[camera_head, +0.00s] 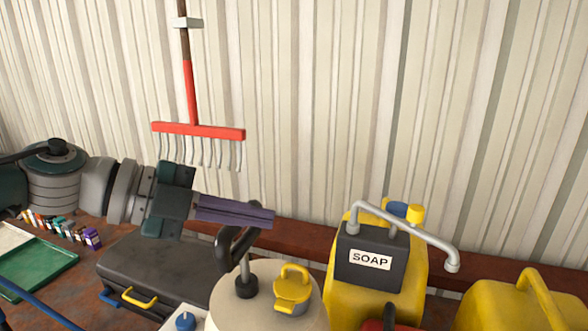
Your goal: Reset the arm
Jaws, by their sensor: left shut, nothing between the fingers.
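My left arm comes in from the left in the head view, stretched out level above the bench. My left gripper (272,217) points to the right. Its long purple-grey fingers lie together with nothing between them. The fingertips are just above and behind the dark handle of a round beige container (262,312). I cannot tell whether they touch it. My right gripper is not in view.
A soap dispenser (370,258) with a bent metal spout and yellow containers (480,308) stand to the right. A dark case (165,262) lies below my arm. A green tray (45,262) is at the left. A red rake (200,130) hangs on the corrugated wall.

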